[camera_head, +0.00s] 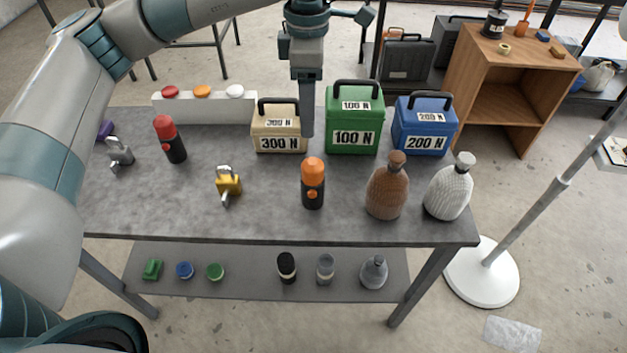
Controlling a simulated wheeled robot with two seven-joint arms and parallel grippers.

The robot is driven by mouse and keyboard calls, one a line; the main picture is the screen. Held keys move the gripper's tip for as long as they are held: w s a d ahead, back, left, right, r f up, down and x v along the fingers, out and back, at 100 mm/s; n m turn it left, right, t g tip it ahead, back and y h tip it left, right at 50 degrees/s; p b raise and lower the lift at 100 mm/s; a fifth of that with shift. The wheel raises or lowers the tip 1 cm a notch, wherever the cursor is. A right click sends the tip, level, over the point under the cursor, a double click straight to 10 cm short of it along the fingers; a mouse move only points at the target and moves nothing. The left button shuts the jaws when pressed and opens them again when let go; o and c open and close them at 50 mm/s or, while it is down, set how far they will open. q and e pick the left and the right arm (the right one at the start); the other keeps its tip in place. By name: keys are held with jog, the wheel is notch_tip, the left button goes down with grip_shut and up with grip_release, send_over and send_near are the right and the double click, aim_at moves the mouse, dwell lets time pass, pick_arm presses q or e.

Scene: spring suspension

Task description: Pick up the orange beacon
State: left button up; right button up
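The orange beacon (313,183) stands upright on the grey table, with an orange cap, a black body and a small orange button. My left gripper (307,125) comes in from the left over the top and points down. My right gripper is not in view.
A brown bottle (387,190) and a white bottle (449,190) stand to the right. Behind are beige (264,144), green (371,137) and blue (426,138) weight boxes. The table's front edge is clear.

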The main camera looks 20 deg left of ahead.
pick_arm(q)
jog(key=shift+d+f, duration=0.1)
jog(key=p, duration=0.5)
send_near(313, 162)
jog(key=f, duration=0.5)
jog(key=shift+s+a+f, duration=0.1)
jog(key=shift+s+a, duration=0.15)
jog(key=shift+s, duration=0.15)
jog(key=shift+f+p, duration=0.3)
jog(key=shift+f, duration=0.4)
jog(key=shift+w+d+f+p, duration=0.1)
jog(key=shift+w+f+p, duration=0.2)
jog(key=shift+f+p, duration=0.6)
notch_tip(313, 162, down, 2)
jog(key=shift+w+d+f+p, duration=0.15)
jog(key=shift+f+p, duration=0.1)
jog(key=shift+p, duration=0.85)
jog(key=shift+f, duration=0.45)
